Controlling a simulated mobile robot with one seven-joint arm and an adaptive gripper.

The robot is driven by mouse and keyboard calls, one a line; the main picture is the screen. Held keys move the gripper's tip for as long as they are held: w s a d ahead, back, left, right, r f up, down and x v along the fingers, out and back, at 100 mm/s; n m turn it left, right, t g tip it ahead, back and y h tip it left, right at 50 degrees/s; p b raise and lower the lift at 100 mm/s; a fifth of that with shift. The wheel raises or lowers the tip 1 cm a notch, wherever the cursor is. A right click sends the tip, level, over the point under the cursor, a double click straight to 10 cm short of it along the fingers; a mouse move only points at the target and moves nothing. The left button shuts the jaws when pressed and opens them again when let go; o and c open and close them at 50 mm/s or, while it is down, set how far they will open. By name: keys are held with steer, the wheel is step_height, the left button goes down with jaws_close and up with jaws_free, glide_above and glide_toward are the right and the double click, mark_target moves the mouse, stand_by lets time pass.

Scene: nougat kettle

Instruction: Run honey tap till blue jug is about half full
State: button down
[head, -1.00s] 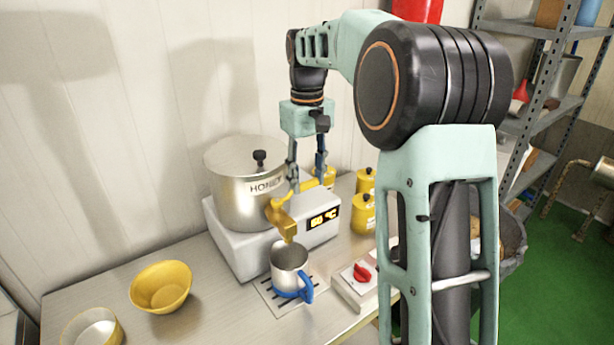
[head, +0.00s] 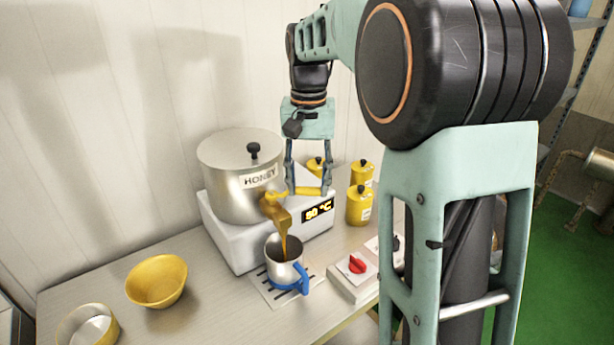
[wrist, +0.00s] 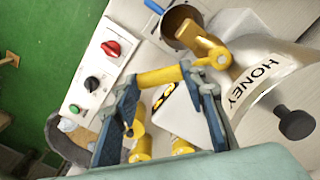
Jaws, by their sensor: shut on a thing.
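The honey kettle (head: 235,190) stands on a white heater base (head: 245,245). Its yellow tap (head: 277,210) juts forward, and the tap's yellow lever (wrist: 160,76) lies sideways. My gripper (head: 308,190) is shut on the lever, one finger at each side in the wrist view (wrist: 158,84). A honey stream (head: 284,240) falls from the spout into the jug (head: 283,268), a steel vessel with a blue handle (head: 301,284). It stands upright under the tap and also shows in the wrist view (wrist: 178,22). Its inside looks brown; the honey level is unclear.
The jug stands on a slotted drip mat (head: 268,291). A control box with a red knob (head: 357,263) is to its right. Yellow canisters (head: 358,206) stand behind. A yellow bowl (head: 157,281) and a yellow-sided container (head: 75,328) are at left. The heater display (head: 318,212) is lit.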

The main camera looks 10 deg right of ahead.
steer(key=s+m, duration=0.1)
steer(key=m, duration=0.1)
steer(key=s+a+m, duration=0.2)
steer(key=m, duration=0.1)
steer(key=shift+s+m, duration=0.15)
steer(key=shift+m, duration=0.15)
steer(key=shift+s+a+m, duration=0.45)
steer(key=shift+a+m, duration=0.2)
steer(key=shift+m, duration=0.5)
steer(key=shift+s+a+m, duration=0.4)
steer(key=shift+a+m, duration=0.25)
steer(key=shift+m, duration=0.5)
steer(key=c, duration=1.2)
jaws_free()
step_height(320, 180, up, 12)
steer(key=shift+r, duration=0.1)
